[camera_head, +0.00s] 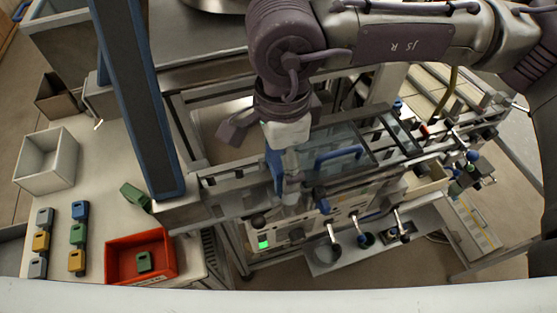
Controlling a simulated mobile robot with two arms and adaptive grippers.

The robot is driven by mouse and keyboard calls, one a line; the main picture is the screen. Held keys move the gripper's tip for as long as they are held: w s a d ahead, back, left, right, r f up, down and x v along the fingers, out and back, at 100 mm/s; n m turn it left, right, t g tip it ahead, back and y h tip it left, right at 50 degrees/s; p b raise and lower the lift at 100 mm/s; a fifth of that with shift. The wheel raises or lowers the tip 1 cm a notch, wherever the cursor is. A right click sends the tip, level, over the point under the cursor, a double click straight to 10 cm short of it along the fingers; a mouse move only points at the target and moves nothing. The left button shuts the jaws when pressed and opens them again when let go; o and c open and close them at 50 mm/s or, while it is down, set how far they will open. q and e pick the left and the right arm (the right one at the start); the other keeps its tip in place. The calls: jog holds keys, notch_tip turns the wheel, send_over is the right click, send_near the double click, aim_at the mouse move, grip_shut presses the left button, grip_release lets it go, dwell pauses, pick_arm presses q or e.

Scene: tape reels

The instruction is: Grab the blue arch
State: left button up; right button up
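A small blue block (80,210) with a dark opening, which fits the blue arch, stands on the white table at the left, at the top of a short column of blocks. A blue arch-shaped handle (338,155) also shows on the clear lid of the machine in the middle. My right gripper (288,190) points down over the machine, left of that handle and far right of the blue block. Its fingertips blend with the machine behind, so its opening is unclear. My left gripper is not in view.
A green block (77,234) and a yellow block (76,262) stand below the blue block; grey and yellow blocks are beside them. A red bin (112,262) holds a green block. A tilted green block (134,195) lies by a blue-edged post (145,110). A pale bin (45,178) stands behind.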

jog(key=c, duration=0.9)
jog(key=shift+r, duration=0.1)
